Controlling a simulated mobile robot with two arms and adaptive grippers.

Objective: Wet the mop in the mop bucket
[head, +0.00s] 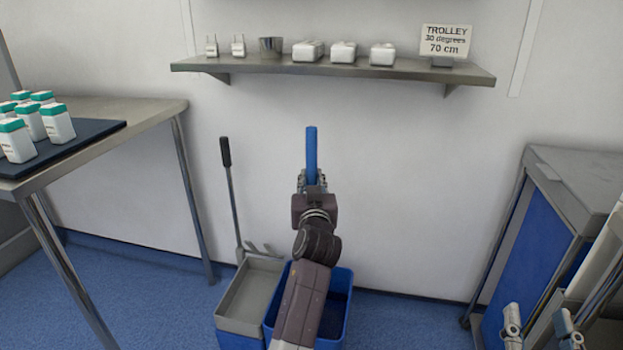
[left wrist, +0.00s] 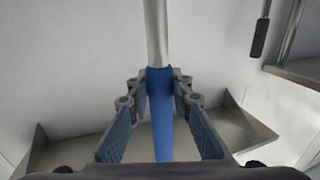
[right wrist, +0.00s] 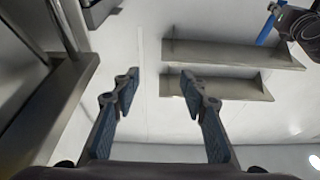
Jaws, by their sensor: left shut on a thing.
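The mop's blue handle (head: 312,150) stands upright in front of the wall. My left gripper (head: 312,184) is shut on this handle. The left wrist view shows the blue grip (left wrist: 160,110) between the fingers (left wrist: 160,88) and a grey metal shaft (left wrist: 156,35) beyond. The mop's lower end is hidden behind my arm. The blue mop bucket (head: 342,300) stands on the floor below, partly covered by my arm. I cannot tell whether the mop head is inside it. My right gripper (head: 538,322) is open and empty, also in the right wrist view (right wrist: 160,80).
A grey wringer tray (head: 255,285) with an upright lever (head: 231,190) adjoins the bucket's left side. A steel table (head: 110,125) with white bottles (head: 58,122) stands left. A blue-sided trolley (head: 530,260) stands right. A wall shelf (head: 330,69) holds small items above.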

